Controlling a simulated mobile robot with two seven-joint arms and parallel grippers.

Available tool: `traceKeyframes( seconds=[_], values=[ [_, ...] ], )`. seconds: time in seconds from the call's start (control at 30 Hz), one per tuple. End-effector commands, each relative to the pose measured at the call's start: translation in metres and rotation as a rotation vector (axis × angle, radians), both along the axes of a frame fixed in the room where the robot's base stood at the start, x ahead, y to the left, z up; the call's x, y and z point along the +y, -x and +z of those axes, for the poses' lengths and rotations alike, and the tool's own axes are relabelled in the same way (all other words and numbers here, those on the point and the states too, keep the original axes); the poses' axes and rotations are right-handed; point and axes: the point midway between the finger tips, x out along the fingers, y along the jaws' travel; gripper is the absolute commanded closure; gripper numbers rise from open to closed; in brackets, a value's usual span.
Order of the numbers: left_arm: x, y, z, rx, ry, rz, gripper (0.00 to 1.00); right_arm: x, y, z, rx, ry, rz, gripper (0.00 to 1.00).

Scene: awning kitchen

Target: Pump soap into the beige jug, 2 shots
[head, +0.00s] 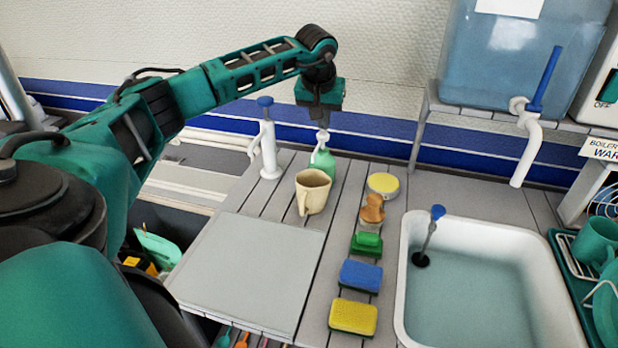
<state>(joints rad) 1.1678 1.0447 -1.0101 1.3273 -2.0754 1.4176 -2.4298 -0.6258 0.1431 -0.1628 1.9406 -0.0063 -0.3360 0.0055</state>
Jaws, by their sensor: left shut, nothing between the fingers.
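The beige jug (312,196) stands upright on the slatted counter, its handle toward the front left. The green soap bottle (325,162) with a white pump top (322,139) stands just behind the jug. The pump's spout points toward the front, above the jug's back rim. My left gripper (321,122) points down, shut and empty, directly over the pump top. Its tips are at or very near the pump head; I cannot tell whether they touch. The jug's inside is mostly hidden. My right gripper is not in view.
A yellow-lidded tin (383,185), a wooden-handled brush (373,208) and several sponges (360,275) line the counter's right side by the sink (480,230). A grey board (250,270) lies in front.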

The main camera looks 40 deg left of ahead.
Motion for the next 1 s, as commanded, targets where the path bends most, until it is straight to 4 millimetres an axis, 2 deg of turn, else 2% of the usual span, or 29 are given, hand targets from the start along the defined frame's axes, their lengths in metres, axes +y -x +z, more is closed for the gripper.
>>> traceKeyframes(
  seconds=[0.43,1.0],
  values=[
    [0.000,0.000,-0.001,-0.002,0.000,0.001,1.00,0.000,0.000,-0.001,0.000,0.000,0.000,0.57],
    [0.000,0.000,-0.022,0.000,0.000,0.000,1.00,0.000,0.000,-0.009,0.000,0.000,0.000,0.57]
  ],
)
